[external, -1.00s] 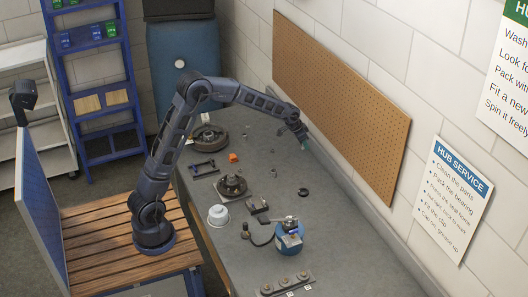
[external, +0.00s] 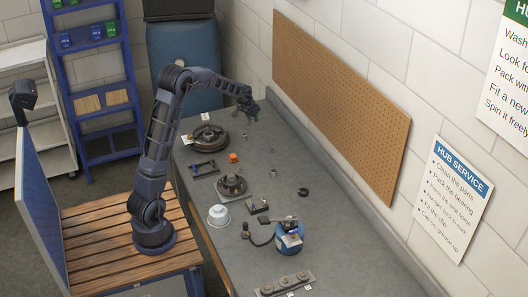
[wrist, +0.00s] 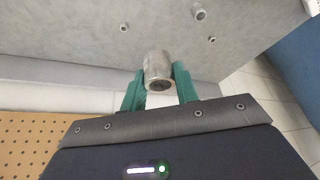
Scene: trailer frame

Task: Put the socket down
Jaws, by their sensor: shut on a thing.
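A grey metal socket (wrist: 158,70) sits between the two green fingers of my gripper (wrist: 159,82) in the wrist view. The fingers are shut on its sides. The socket's near end, with a dark hole, faces the camera. In the external view my gripper (external: 252,108) hangs over the far end of the grey bench (external: 335,245), close to the wall. The socket is too small to make out there. How high it is above the bench is hard to tell.
Several small metal pieces, one of them a ring-like piece (wrist: 198,12), lie on the bench beyond the socket. A brake drum (external: 208,139), an orange piece (external: 233,157), a hub (external: 231,186), a white cup (external: 218,215) and a blue can (external: 289,241) stand on the bench. A pegboard (external: 345,105) lines the wall.

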